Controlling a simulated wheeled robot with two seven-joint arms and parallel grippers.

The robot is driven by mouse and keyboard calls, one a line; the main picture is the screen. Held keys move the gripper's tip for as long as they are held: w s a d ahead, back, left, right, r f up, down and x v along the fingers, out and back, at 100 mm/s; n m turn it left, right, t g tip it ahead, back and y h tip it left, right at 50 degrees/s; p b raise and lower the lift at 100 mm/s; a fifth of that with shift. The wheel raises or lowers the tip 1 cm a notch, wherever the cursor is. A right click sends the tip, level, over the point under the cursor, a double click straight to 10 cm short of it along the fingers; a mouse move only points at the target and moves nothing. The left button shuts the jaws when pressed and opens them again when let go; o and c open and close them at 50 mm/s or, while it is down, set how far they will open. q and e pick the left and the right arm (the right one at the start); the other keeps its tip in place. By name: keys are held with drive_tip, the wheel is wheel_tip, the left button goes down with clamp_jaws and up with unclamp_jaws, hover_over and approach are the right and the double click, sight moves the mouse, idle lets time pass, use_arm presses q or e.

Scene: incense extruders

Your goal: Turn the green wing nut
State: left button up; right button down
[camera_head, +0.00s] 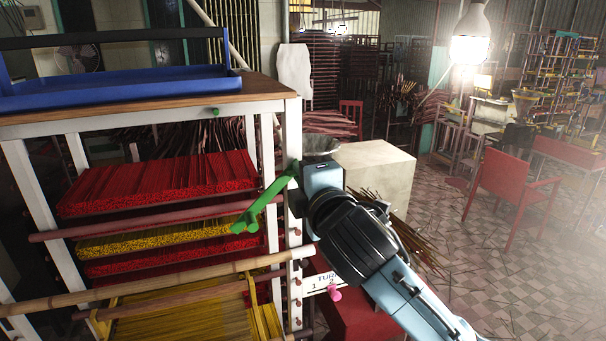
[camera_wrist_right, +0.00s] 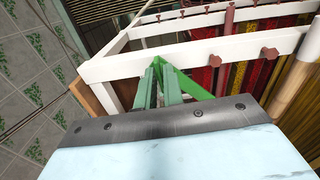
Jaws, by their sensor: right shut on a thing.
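The green wing nut (camera_head: 263,204) shows in the head view as a long bright green bar, slanting down to the left from the upper part of the white rack post. My right gripper (camera_head: 296,185) is at the bar's upper end, shut on it; the fingertips are mostly hidden. In the right wrist view the green wing nut (camera_wrist_right: 186,82) shows as bright green arms just beyond and beside my right gripper's fingers (camera_wrist_right: 158,82), near the white frame. The exact contact is hard to see. My left gripper is not in view.
The white rack (camera_head: 293,140) holds red and yellow incense bundles, with a dark red pole (camera_head: 130,222) and a bamboo pole (camera_head: 150,283) across its front. A blue tray (camera_head: 120,88) is on top. A sign (camera_head: 322,283) and pink knob (camera_head: 334,293) are below my gripper.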

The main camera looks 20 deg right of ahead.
idle(0.3)
drive_tip(key=c, duration=1.5)
unclamp_jaws()
